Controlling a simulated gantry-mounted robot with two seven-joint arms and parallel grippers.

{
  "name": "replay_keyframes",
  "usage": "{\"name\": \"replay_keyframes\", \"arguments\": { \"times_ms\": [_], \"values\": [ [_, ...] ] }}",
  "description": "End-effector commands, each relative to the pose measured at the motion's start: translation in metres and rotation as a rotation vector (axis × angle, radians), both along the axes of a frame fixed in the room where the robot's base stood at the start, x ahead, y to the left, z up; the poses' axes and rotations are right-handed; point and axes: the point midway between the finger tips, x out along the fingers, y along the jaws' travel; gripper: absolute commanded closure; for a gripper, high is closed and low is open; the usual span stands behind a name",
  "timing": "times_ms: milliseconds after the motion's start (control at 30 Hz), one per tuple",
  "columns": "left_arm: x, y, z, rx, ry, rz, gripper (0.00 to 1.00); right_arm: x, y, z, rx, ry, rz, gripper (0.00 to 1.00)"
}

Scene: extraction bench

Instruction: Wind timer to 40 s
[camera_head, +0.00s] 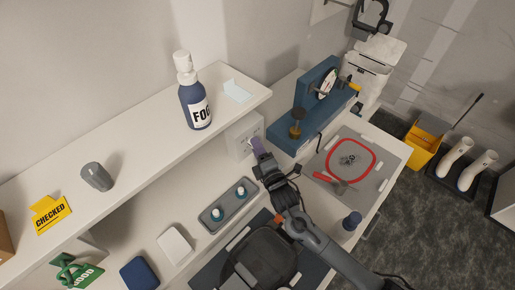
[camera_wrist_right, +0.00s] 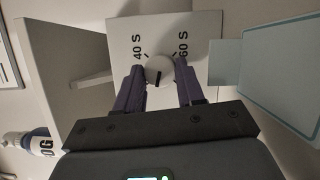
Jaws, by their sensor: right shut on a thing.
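The timer is a white box (camera_head: 243,134) below the shelf in the head view. In the right wrist view its white face (camera_wrist_right: 165,30) carries the labels 40 S and 60 S, each with a tick. Its round pale knob (camera_wrist_right: 159,68) has a dark line on its lower half in that picture, away from both labels. My right gripper (camera_head: 255,146) is at the timer's face, its purple fingers on either side of the knob, shut on it. The knob is hidden by the gripper in the head view. My left gripper is not in view.
A shelf (camera_head: 130,136) with a dark blue bottle (camera_head: 195,100) overhangs the left side. A grey tray (camera_head: 228,205) with two small blue-and-white items lies left of my right arm. A blue stand (camera_head: 310,105) with a dial is right of the timer.

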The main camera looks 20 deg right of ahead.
Motion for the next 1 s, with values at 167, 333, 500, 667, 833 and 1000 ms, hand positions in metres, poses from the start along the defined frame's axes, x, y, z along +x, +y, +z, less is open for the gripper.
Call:
{"name": "replay_keyframes", "arguments": {
  "times_ms": [167,333,500,667,833,1000],
  "values": [
    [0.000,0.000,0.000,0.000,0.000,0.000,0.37,0.000,0.000,0.000,0.000,0.000,0.000,0.92],
    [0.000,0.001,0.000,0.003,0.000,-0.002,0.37,0.000,0.000,0.000,0.000,0.000,0.000,0.52],
    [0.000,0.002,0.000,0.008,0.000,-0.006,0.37,0.000,0.000,0.000,0.000,0.000,0.000,0.52],
    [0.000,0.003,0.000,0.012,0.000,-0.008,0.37,-0.004,0.000,0.000,0.000,0.000,0.000,0.52],
    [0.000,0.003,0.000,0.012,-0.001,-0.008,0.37,-0.022,-0.001,-0.002,-0.001,0.002,0.002,0.52],
    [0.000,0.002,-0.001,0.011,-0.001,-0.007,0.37,-0.051,-0.003,-0.004,0.000,0.003,0.002,0.52]
  ]
}}
